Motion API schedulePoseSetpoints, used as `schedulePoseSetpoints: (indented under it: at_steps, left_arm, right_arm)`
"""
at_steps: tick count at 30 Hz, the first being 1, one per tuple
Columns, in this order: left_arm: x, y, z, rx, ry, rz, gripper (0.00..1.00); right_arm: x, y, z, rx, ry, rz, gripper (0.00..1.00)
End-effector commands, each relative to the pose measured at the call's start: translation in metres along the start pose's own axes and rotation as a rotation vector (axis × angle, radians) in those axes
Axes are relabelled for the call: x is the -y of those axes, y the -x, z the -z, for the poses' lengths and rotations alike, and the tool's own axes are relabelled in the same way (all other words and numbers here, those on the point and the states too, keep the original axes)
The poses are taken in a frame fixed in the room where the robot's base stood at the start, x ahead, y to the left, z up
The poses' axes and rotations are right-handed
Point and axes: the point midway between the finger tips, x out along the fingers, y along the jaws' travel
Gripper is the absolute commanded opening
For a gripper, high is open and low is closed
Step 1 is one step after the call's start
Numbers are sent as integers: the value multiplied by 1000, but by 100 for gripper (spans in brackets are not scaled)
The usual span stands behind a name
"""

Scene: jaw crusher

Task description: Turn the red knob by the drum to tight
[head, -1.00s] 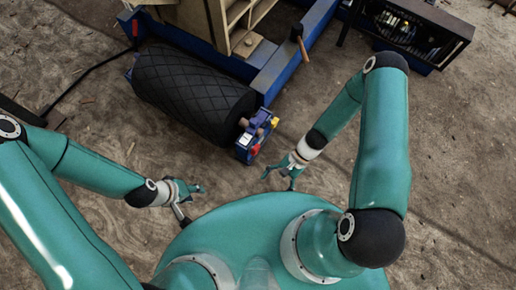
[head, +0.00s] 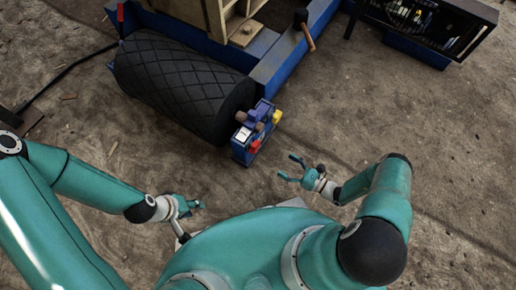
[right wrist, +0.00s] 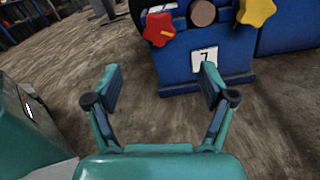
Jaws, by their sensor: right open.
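The red knob (head: 255,147) sits low on the blue bracket (head: 245,155) at the near end of the black drum (head: 180,85). In the right wrist view the red knob (right wrist: 159,29) is a lobed star on the blue block's left part, above and ahead of my fingers. My right gripper (head: 288,168) is open and empty, to the right of the knob and apart from it; its spread fingers also show in the right wrist view (right wrist: 161,88). My left gripper (head: 197,204) is below and left of the bracket, apart from it; its jaws are too small to judge.
A yellow knob (head: 277,116) is on the same bracket, close to the red one; a brown round end (right wrist: 202,12) lies between them in the right wrist view. A number plate (right wrist: 204,60) is below. Bare ground lies right of the bracket.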

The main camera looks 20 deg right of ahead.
Motion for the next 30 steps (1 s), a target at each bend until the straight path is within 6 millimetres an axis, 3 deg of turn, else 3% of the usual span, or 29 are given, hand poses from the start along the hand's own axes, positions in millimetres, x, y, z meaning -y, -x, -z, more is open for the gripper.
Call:
schedulePoseSetpoints:
  at_steps: [9, 15, 21, 30]
  left_arm:
    - [3, -7, 0, 0, 0, 0, 40]
    - [4, -12, 0, 0, 0, 0, 40]
    - [5, -15, 0, 0, 0, 0, 40]
    - [6, -15, 0, 0, 0, 0, 40]
  right_arm:
    - [-2, -71, 2, -1, 1, -8, 82]
    - [-2, -109, 2, -1, 1, -7, 82]
    - [-1, -130, 1, -2, 0, -4, 82]
    - [-1, -135, 1, -2, 0, -1, 82]
